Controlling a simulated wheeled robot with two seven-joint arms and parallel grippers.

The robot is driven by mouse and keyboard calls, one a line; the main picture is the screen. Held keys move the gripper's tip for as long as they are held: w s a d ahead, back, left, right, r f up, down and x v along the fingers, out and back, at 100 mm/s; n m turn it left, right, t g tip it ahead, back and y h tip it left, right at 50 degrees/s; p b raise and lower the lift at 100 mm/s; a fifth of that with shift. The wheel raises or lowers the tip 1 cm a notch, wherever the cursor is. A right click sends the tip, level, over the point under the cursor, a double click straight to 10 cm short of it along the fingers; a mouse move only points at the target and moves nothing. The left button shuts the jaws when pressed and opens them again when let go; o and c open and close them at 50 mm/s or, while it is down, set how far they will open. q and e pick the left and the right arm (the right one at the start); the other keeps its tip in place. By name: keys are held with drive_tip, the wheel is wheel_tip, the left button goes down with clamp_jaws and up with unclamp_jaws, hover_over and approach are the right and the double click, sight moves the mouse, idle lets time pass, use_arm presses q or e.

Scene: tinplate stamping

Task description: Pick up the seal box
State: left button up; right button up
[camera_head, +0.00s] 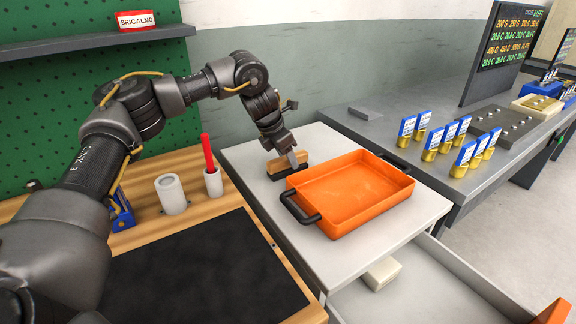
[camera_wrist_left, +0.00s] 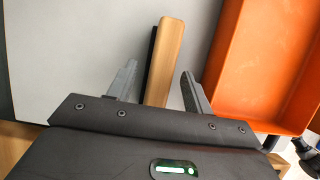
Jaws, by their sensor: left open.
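No thing in view is clearly labelled as the seal box. A narrow wooden block with a dark lower part (camera_head: 280,169) lies on the pale cabinet top, just left of the orange tray. My left gripper (camera_head: 292,158) is over this block, pointing down. In the left wrist view, the block (camera_wrist_left: 166,57) reaches between the two open fingers (camera_wrist_left: 158,75), with a gap visible on either side. A small off-white box (camera_head: 382,273) sits in the open drawer below the tray, away from the gripper. My right gripper is not in view.
The orange tray (camera_head: 350,192) with dark handles stands close beside the block; its wall also shows in the wrist view (camera_wrist_left: 224,62). A wooden bench with a black mat (camera_head: 205,275) and a white cylinder (camera_head: 171,194) is at left. A grey table (camera_head: 372,124) stands at right.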

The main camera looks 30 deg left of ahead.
use_arm(q)
drive_tip(key=shift+w+d+f, duration=0.15)
drive_tip(key=shift+w+f, duration=0.05)
drive_tip(key=shift+f, duration=0.3)
drive_tip(key=shift+f, duration=0.25)
idle(0.4)
drive_tip(key=c, duration=0.9)
drive_tip(key=shift+c, duration=0.2)
